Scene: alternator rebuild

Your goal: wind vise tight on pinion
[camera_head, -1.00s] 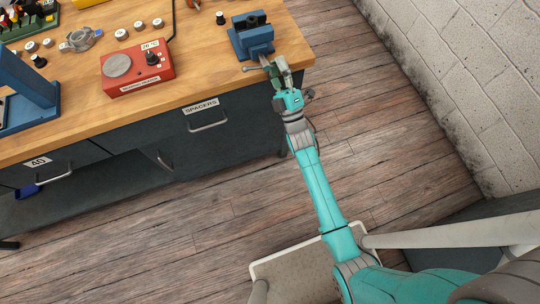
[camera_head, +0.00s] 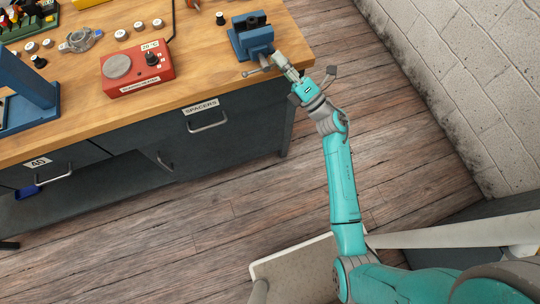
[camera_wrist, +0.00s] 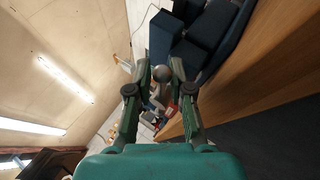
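The blue vise (camera_head: 250,36) stands at the right end of the bench, near the front edge. Its thin grey handle bar (camera_head: 256,71) sticks out at the front. My gripper (camera_head: 281,67) is at the right end of this bar, reaching up from the lower right. In the wrist view a round grey knob (camera_wrist: 162,74) shows between the two fingers of my gripper (camera_wrist: 161,68), with little space on either side. I cannot tell whether the fingers press on it. The pinion cannot be made out; the jaws are too small in the head view.
A red heater box (camera_head: 138,68) with a dial stands left of the vise on the wooden bench (camera_head: 205,75). A drawer labelled SPACERS (camera_head: 202,108) is below. The floor (camera_head: 235,215) in front is clear.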

